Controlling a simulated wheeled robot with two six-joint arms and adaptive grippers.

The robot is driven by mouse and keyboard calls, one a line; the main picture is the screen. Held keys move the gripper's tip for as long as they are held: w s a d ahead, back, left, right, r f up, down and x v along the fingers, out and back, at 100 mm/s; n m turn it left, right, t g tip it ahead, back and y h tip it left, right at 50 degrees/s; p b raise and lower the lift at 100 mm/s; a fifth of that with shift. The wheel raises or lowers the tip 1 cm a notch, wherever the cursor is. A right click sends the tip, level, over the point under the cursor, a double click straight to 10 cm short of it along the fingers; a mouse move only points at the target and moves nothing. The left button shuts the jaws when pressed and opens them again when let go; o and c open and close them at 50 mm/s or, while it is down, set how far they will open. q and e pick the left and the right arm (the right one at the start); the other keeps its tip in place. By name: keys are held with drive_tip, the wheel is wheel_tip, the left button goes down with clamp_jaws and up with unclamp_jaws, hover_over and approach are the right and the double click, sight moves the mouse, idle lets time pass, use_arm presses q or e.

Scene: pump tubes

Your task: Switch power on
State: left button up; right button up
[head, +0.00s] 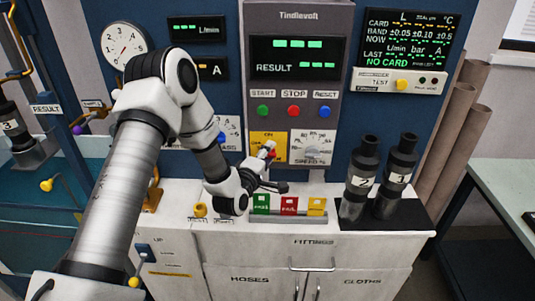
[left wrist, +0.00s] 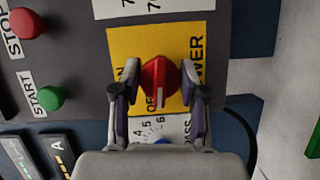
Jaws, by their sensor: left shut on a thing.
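The red power knob (left wrist: 160,78) sits on a yellow plate marked POWER, ON and OFF in the left wrist view. The knob's white mark points down in that view, beside the OFF lettering. My left gripper (left wrist: 160,92) has a finger on each side of the knob and is shut on it. In the head view my left gripper (head: 268,165) is at the yellow plate (head: 258,139) low on the grey panel and mostly hides the knob. My right gripper does not show.
START, STOP and RESET buttons (head: 293,110) are above the plate. A white dial (head: 311,146) is right of it. Green, red and yellow cards (head: 289,205) stand on the cabinet below. Two dark numbered cylinders (head: 361,178) stand at the right. The displays (head: 297,57) are lit.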

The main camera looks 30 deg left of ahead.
use_arm(q)
drive_tip(key=m+g+p, duration=0.1)
drive_tip(key=m, duration=0.2)
drive_tip(key=shift+r+g, duration=0.15)
drive_tip(key=shift+g, duration=0.15)
drive_tip(key=m+g+y+p, duration=0.1)
drive_tip(key=m, duration=0.2)
drive_tip(key=shift+m+g, duration=0.4)
drive_tip(key=m+g+y+p, duration=0.1)
drive_tip(key=m+p, duration=0.1)
drive_tip(key=m, duration=0.1)
drive_tip(key=shift+y, duration=0.4)
drive_tip(key=shift+m+g+y+p, duration=0.7)
drive_tip(key=shift+m+g, duration=0.1)
drive_tip(key=shift+m, duration=0.4)
drive_tip(key=shift+f, duration=0.2)
drive_tip(key=o, duration=1.1)
drive_tip(key=shift+w, duration=0.1)
drive_tip(key=v, duration=1.2)
